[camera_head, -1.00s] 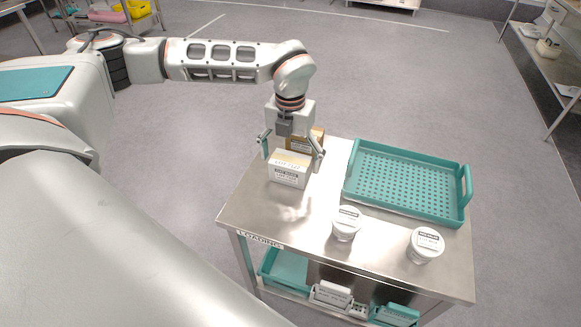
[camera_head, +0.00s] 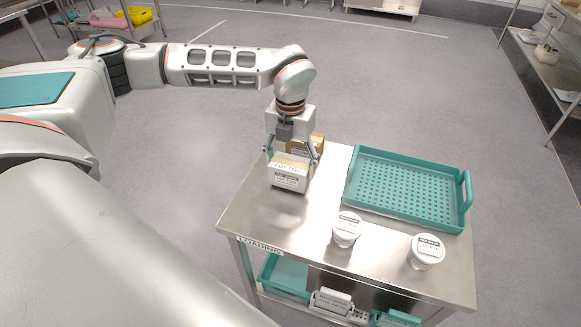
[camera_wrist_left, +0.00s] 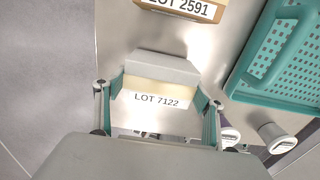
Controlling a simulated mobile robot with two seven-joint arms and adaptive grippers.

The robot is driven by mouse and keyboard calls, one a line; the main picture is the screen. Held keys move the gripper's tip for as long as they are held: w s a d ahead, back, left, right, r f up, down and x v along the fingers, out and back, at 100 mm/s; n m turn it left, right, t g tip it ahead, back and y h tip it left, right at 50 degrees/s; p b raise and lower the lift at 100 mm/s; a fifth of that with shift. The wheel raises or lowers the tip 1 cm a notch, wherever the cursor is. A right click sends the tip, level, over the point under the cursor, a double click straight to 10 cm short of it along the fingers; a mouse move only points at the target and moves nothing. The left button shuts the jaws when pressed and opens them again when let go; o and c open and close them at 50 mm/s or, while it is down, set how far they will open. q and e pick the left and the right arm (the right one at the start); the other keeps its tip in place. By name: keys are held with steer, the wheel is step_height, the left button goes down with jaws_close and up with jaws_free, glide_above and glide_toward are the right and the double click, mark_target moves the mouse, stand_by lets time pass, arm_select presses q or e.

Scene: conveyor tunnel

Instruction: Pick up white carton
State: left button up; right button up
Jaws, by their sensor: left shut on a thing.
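The white carton (camera_head: 289,177) is at the left end of the metal table in the head view. Its label reads "LOT 7122" in the left wrist view, where the carton (camera_wrist_left: 155,99) sits between the fingers. My left gripper (camera_head: 293,160) comes down from above and is shut on the carton, one teal finger against each side. Whether the carton's underside touches the table cannot be told. My right gripper is not in view.
A brown carton (camera_head: 317,141), "LOT 2591" in the wrist view (camera_wrist_left: 181,9), stands just behind. An empty teal tray (camera_head: 352,188) lies to the right. Two white tubs (camera_head: 346,231) (camera_head: 426,253) stand at the front of the table (camera_head: 285,222). A lower shelf holds teal bins.

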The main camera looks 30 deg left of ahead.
mark_target(290, 163)
arm_select(q)
step_height(290, 163, up, 19)
stand_by(0.4)
steer(key=shift+r, duration=0.1)
